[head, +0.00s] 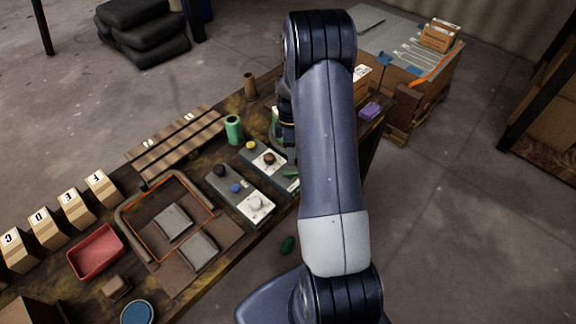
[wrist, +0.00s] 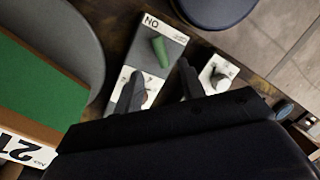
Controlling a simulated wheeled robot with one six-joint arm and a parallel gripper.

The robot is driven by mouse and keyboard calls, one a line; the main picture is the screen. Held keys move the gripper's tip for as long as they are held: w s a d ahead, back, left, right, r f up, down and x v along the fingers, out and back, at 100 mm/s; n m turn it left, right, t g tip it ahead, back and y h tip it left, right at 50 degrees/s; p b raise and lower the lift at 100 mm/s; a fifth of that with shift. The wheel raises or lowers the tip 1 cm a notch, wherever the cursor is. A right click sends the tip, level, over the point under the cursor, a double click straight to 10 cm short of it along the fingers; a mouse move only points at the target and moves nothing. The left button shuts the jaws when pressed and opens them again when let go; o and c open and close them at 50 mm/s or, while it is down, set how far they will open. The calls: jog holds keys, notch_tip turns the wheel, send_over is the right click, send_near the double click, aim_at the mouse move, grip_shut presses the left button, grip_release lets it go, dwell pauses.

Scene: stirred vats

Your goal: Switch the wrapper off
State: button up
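In the wrist view, a grey and white switch box (wrist: 143,62) has a green lever (wrist: 160,52) and a label reading ON, upside down. A second label on its near end is partly covered by a finger. I cannot read a wrapper name on it. My gripper (wrist: 158,86) is open, its two dark fingers apart over the near end of the box, with the lever beyond them. The fingers look empty; contact cannot be told. In the head view, my arm hides most of the gripper and part of the panels. A bit of green lever (head: 290,174) shows beside the arm.
A panel with a white knob (wrist: 220,75) stands right of the fingers. A green-topped box marked 21 (wrist: 40,90) is at left. In the head view, panels with a blue button (head: 236,188) and brown knob (head: 269,158) sit left of my arm, near a green cylinder (head: 234,130).

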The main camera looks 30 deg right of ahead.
aim_at(290, 175)
jog(key=f, duration=0.2)
jog(key=s+f+p, duration=0.1)
jog(key=f, duration=0.4)
jog(key=shift+s+a+f, duration=0.15)
jog(key=shift+a+f, duration=0.1)
jog(key=shift+a, duration=0.05)
grip_shut()
